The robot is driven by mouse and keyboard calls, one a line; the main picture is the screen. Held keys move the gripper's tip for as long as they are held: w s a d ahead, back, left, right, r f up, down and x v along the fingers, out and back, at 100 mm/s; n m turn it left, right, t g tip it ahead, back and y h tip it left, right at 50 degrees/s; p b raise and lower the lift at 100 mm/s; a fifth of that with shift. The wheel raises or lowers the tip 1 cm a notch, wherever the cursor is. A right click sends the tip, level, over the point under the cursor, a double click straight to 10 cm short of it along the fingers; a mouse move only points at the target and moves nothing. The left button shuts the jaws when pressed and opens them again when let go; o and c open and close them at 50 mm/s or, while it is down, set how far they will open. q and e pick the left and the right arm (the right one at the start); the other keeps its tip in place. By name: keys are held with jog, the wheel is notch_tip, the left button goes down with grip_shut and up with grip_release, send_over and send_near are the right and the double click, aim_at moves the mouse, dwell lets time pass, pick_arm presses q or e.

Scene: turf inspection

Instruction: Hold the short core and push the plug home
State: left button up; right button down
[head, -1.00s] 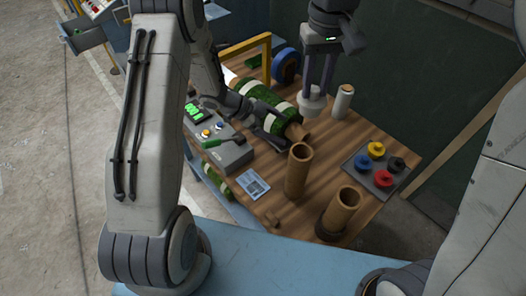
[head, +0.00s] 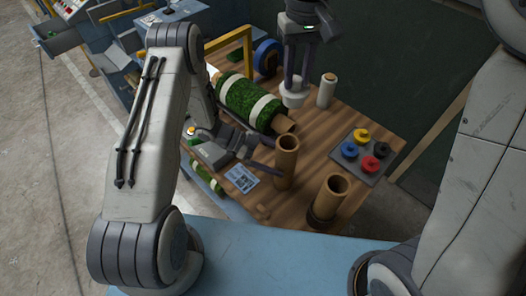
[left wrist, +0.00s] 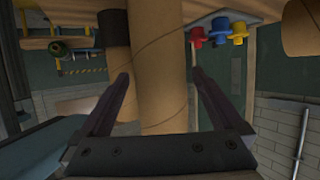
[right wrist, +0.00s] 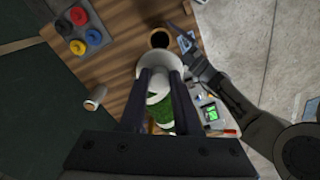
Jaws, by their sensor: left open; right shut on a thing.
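A brown cardboard core (head: 286,165) stands upright on the wooden table, its top end open. A second upright core (head: 328,203) stands nearer the front edge; I cannot tell for sure which is the short one. My left gripper (head: 268,156) is open, its fingers reaching toward the first core. In the left wrist view a core (left wrist: 160,95) shows between the open fingers, with no clear contact. My right gripper (head: 293,88) is shut on the white plug (head: 293,99), held above the table behind the cores. The plug (right wrist: 156,82) also shows in the right wrist view.
A green turf roll with white bands (head: 248,100) lies behind my left gripper. A white roll (head: 326,91) stands behind the cores. A grey tray (head: 371,174) with coloured plugs is at the right. A blue-and-white card (head: 241,178) lies near the left edge.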

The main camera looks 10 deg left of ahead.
pick_arm(q)
jog(key=shift+x, duration=1.35)
jog(key=c, duration=1.5)
jog(key=shift+o, duration=0.2)
pick_arm(e)
jog(key=shift+s, duration=0.25)
notch_tip(320, 180, down, 13)
jog(key=shift+f, duration=0.15)
dwell(0.6)
jog(key=shift+f, duration=0.3)
